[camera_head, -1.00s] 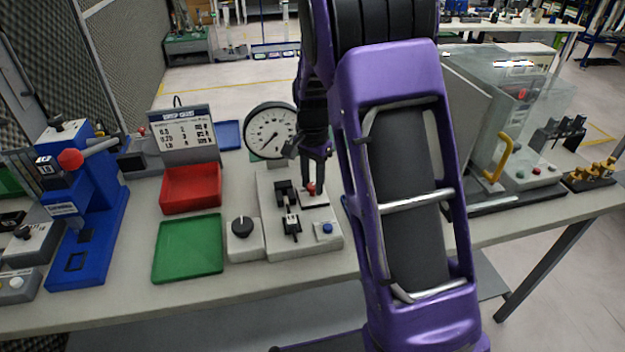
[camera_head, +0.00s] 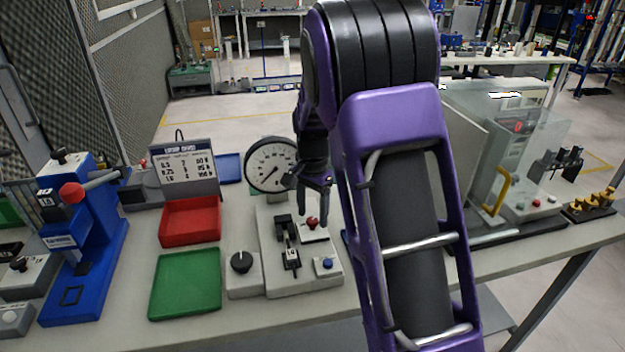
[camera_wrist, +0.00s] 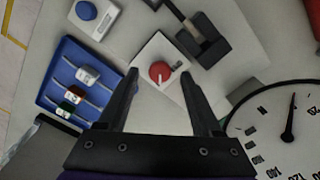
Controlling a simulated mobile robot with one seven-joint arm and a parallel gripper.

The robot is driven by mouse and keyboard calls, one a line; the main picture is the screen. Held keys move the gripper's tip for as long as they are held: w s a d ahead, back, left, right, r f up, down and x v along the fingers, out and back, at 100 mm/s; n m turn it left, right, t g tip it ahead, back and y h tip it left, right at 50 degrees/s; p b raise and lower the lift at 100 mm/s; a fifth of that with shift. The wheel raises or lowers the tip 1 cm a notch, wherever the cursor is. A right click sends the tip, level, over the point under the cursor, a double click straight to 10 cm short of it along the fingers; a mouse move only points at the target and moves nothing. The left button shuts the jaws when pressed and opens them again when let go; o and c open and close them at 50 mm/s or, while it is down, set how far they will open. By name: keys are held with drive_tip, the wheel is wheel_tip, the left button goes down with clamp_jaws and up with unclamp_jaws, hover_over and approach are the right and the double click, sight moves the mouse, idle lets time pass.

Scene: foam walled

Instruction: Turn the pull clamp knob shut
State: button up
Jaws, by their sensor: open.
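The red knob (camera_head: 312,223) sits on a white plate on the grey test fixture (camera_head: 300,280), beside a black clamp block (camera_head: 285,228). In the wrist view my gripper (camera_wrist: 163,82) is open and empty, with one finger to each side of the knob.
A round dial gauge (camera_head: 270,165) stands just behind the fixture. A blue button (camera_head: 327,264) and a black knob box (camera_head: 243,280) are close by. Red (camera_head: 190,235) and green (camera_head: 186,305) trays lie left. A blue tray of small parts (camera_wrist: 58,55) shows in the wrist view.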

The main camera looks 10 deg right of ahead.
sight(313, 219)
wheel_tip(313, 219, up, 16)
drive_tip(key=p, duration=0.1)
idle(0.4)
